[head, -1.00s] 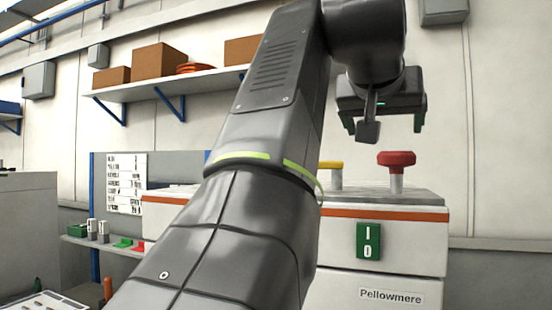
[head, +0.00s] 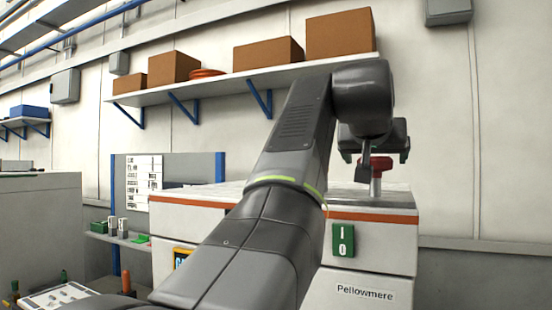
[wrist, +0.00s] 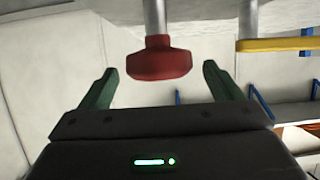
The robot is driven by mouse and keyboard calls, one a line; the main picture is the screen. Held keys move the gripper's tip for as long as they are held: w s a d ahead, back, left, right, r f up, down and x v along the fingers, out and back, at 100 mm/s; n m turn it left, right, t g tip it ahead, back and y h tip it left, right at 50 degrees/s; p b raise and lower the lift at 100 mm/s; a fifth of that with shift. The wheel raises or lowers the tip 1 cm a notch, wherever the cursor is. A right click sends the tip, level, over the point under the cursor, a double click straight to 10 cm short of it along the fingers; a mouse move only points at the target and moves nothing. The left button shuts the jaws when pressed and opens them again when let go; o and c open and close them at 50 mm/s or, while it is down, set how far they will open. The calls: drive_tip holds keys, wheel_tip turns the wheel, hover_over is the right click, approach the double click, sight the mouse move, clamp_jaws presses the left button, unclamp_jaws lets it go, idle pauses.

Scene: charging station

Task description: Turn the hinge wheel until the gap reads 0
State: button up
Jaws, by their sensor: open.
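A red knob-like wheel (head: 376,164) stands on a metal post on top of the white machine (head: 395,245). It also shows in the wrist view (wrist: 158,62), upside down. My gripper (wrist: 160,70) is open, with one green finger on each side of the red wheel and clear space on both sides. In the head view my gripper (head: 375,157) hangs at the red wheel, which it partly covers. A yellow part (wrist: 275,44) on a second post is at the right in the wrist view. A yellow-edged display (head: 182,257) is mostly hidden by my arm; its reading is not visible.
A green I/O plate (head: 343,240) and a Pellowmere label (head: 364,291) are on the machine's front. A shelf (head: 215,83) with boxes is on the wall above. A board with a paper chart (head: 144,183) and a small side shelf stand at the left.

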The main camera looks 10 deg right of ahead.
drive_tip(key=shift+x, duration=1.5)
drive_tip(key=shift+c, duration=0.3)
drive_tip(key=c, duration=0.9)
drive_tip(key=shift+c, duration=0.2)
